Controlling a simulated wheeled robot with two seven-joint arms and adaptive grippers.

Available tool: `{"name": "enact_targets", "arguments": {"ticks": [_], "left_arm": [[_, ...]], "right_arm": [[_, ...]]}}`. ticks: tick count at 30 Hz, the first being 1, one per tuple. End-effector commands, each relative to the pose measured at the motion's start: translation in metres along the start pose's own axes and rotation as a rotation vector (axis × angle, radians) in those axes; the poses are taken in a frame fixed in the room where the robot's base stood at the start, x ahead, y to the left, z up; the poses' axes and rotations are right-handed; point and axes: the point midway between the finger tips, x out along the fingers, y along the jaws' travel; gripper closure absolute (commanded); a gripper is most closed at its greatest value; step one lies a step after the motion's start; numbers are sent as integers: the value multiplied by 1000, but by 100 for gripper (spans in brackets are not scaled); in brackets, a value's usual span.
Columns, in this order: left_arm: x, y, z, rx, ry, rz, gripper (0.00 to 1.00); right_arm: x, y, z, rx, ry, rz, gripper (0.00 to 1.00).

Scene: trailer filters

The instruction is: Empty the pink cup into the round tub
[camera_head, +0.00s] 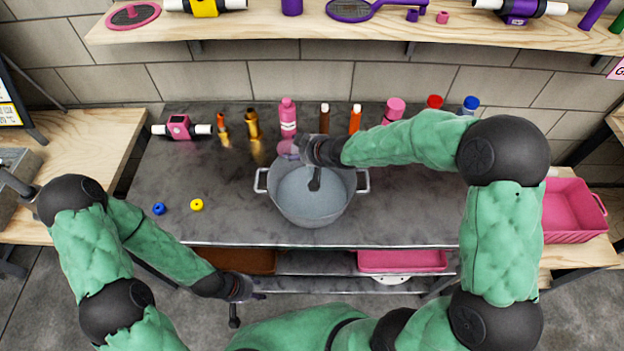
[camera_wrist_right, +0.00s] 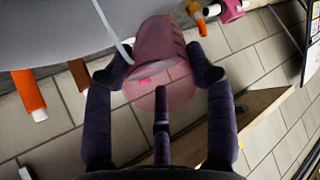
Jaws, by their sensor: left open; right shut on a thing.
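The round grey tub (camera_head: 311,207) with two side handles stands on the dark metal table; its visible inside looks empty. My right gripper (camera_head: 303,150) is above the tub's back left rim. It is shut on the translucent pink cup (camera_head: 287,149), mostly hidden behind the hand in the head view. In the right wrist view the cup (camera_wrist_right: 160,50) sits between both fingers, with a small bright pink piece (camera_wrist_right: 146,83) showing in it. The tub (camera_wrist_right: 50,30) fills that view's upper left. My left gripper (camera_head: 245,292) is open and empty, low in front of the table.
Pink, orange and brown bottles and brass pieces stand along the table's back, close behind the tub, including a pink bottle (camera_head: 288,117). Blue (camera_head: 159,208) and yellow (camera_head: 197,204) rings lie at left. A pink bin (camera_head: 572,210) is at right. A shelf (camera_head: 330,27) runs above.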

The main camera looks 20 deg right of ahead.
Motion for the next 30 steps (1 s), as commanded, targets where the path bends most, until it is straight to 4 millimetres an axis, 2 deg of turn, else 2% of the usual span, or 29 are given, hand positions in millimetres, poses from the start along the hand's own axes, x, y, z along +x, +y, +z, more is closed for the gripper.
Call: {"name": "enact_targets", "arguments": {"ticks": [30], "left_arm": [[37,-13,-1,0,0,0,56]], "right_arm": [[2,1,5,1,114,-1,84]]}}
